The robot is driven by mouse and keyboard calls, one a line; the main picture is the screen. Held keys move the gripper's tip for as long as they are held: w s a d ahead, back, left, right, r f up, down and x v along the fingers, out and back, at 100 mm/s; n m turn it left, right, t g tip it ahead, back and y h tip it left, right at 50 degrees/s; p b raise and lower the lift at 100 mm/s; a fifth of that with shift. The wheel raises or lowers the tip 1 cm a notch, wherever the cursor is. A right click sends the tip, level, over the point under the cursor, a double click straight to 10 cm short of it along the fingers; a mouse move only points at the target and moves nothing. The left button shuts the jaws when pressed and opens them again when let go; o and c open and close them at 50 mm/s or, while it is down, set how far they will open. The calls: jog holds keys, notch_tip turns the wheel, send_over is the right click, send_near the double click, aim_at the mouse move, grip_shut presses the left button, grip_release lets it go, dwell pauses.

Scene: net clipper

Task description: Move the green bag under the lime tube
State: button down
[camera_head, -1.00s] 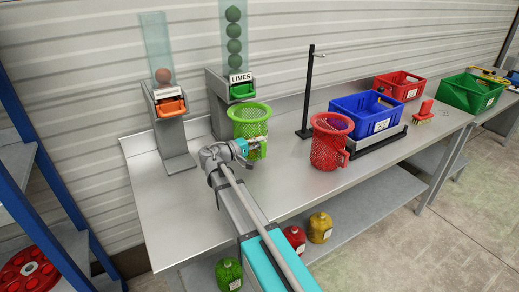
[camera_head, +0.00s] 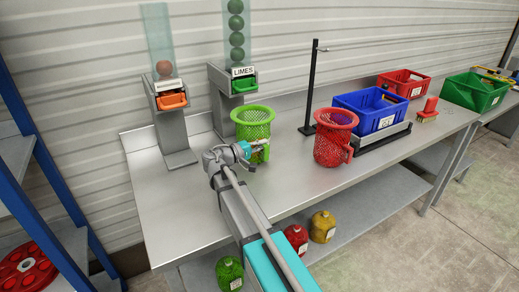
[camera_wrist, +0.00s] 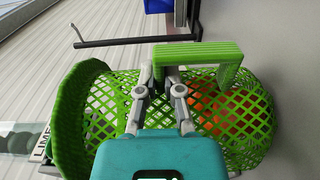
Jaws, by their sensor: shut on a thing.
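The green mesh bag (camera_head: 254,124) is upright in the head view, in front of and slightly below the green lime chute (camera_head: 243,85). The lime tube (camera_head: 236,35) rises above that chute and holds several green limes. In the wrist view, my gripper (camera_wrist: 170,75) is shut on the green handle (camera_wrist: 205,52) of the bag. Orange items (camera_wrist: 205,105) show through the mesh. Whether the bag's base touches the table cannot be told.
An orange-chute dispenser (camera_head: 172,101) stands to the left. A red mesh bag (camera_head: 335,138) stands to the right, before a black post (camera_head: 310,90). A blue crate (camera_head: 372,112) stands farther right. The front left tabletop (camera_head: 165,215) is clear.

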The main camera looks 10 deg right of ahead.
jog(key=shift+f, duration=0.15)
jog(key=c, duration=0.8)
grip_release()
jog(key=v, duration=1.2)
dwell(0.4)
